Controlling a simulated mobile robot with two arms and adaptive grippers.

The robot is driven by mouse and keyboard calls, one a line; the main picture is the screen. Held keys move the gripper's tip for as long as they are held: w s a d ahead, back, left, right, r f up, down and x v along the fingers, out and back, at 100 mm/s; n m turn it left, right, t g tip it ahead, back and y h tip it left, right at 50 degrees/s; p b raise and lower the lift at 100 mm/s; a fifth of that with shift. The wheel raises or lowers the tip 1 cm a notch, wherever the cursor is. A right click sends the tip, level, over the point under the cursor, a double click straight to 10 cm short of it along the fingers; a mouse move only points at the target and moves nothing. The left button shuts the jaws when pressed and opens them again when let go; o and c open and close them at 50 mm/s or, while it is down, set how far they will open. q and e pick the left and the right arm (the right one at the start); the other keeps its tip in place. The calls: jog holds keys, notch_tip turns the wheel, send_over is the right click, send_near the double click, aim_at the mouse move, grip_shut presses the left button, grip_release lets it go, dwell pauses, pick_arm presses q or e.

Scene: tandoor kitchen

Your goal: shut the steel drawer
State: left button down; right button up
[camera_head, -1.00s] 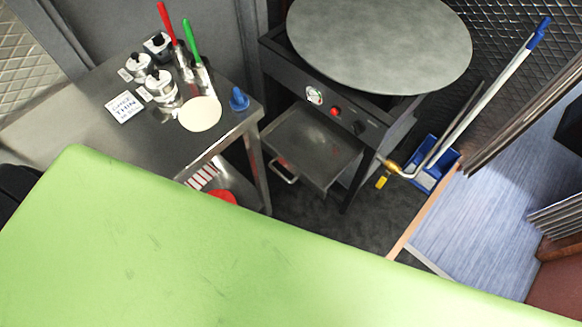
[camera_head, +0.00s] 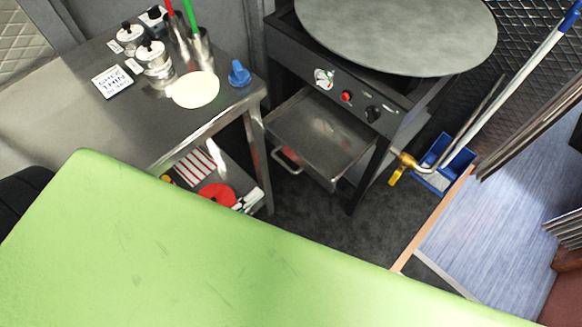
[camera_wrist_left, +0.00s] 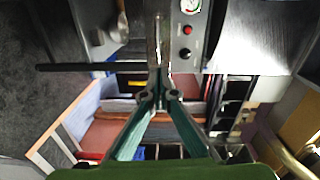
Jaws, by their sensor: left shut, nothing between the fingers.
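The steel drawer (camera_head: 318,132) stands pulled out below the dark griddle stand (camera_head: 335,75) in the head view. Its inside shows empty, and its bar handle (camera_head: 286,162) is on the front, facing left and down. My left gripper (camera_wrist_left: 160,92) shows in the left wrist view with its two teal fingers closed together and nothing between them. The stand's front panel with a red knob (camera_wrist_left: 187,30) lies just beyond the fingertips in that view. I cannot tell whether the fingers touch anything. The left gripper is hard to find in the head view. My right gripper is not in view.
A steel table (camera_head: 185,125) with canisters, a pale round disc (camera_head: 194,90) and a blue item (camera_head: 239,73) stands left of the drawer. A round plate (camera_head: 410,35) tops the stand. Dark floor lies before the drawer.

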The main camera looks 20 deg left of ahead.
pick_arm(q)
jog(key=r, duration=0.1)
jog(key=m+b, duration=0.1)
jog(key=b, duration=0.2)
send_near(298, 156)
jog(key=shift+h, duration=0.4)
jog(key=x, duration=0.6)
jog(key=shift+w+d+f, duration=0.1)
jog(key=shift+w+f, duration=0.1)
jog(key=shift+w, duration=0.3)
